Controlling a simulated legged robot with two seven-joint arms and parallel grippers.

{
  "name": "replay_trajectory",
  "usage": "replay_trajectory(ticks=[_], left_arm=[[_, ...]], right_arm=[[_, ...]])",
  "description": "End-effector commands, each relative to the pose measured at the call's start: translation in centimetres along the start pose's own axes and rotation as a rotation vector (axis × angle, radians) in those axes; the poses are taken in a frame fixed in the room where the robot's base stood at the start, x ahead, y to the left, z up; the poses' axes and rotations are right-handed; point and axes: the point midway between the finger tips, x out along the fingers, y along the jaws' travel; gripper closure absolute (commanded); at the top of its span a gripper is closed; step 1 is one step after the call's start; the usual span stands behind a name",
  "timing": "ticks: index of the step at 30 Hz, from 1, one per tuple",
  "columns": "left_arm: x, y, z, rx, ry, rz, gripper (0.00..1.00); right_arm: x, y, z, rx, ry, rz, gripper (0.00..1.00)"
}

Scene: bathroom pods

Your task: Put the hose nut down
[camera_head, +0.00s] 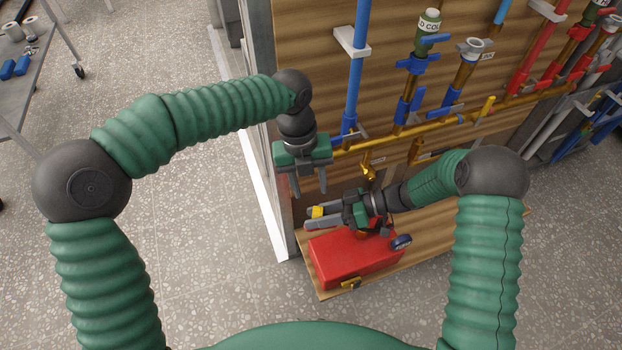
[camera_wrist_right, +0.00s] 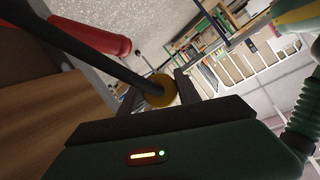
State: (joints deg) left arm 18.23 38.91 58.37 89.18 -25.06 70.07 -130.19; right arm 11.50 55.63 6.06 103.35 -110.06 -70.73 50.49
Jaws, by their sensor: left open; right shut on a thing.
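The hose nut (camera_head: 317,211) shows as a small yellow piece at the fingertips of my right gripper (camera_head: 314,217). In the right wrist view the hose nut (camera_wrist_right: 161,88) is a round yellow piece between the dark fingers, partly covered by one of them. My right gripper is shut on it and points left, above the left end of a red box (camera_head: 350,262). My left gripper (camera_head: 309,187) is open and empty, fingers pointing down, just above and beside the right gripper's fingertips.
The red box stands on a wooden shelf (camera_head: 465,236). A blue piece (camera_head: 401,242) lies at its right end, and a brass fitting (camera_head: 350,284) is at its front edge. A brass pipe (camera_head: 440,127) and a blue pipe (camera_head: 357,70) run along the wooden wall behind.

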Motion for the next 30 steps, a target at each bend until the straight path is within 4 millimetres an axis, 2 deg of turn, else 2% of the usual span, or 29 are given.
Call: replay_trajectory(ticks=[4,7,15,21,25,30], left_arm=[[-0.6,-0.5,0.4,0.105,0.006,-0.017,0.58],[0.6,-0.4,0.3,0.112,0.008,-0.015,0.58],[6.7,-0.6,0.2,0.110,0.010,-0.015,0.58],[10.1,-0.6,0.3,0.108,0.006,-0.016,0.58],[11.0,-0.7,0.3,0.106,0.004,-0.016,0.58],[11.1,-0.7,0.3,0.106,0.003,-0.017,0.58]], right_arm=[[0.0,0.0,0.0,0.000,0.000,0.000,0.80],[0.0,0.0,0.0,0.000,0.000,0.000,0.80],[0.0,0.0,0.0,0.000,0.000,0.000,0.80],[0.0,0.0,0.0,0.000,0.000,0.000,0.80],[0.0,0.0,0.0,0.000,0.000,0.000,0.80],[0.0,0.0,0.0,0.000,0.000,0.000,0.80]])
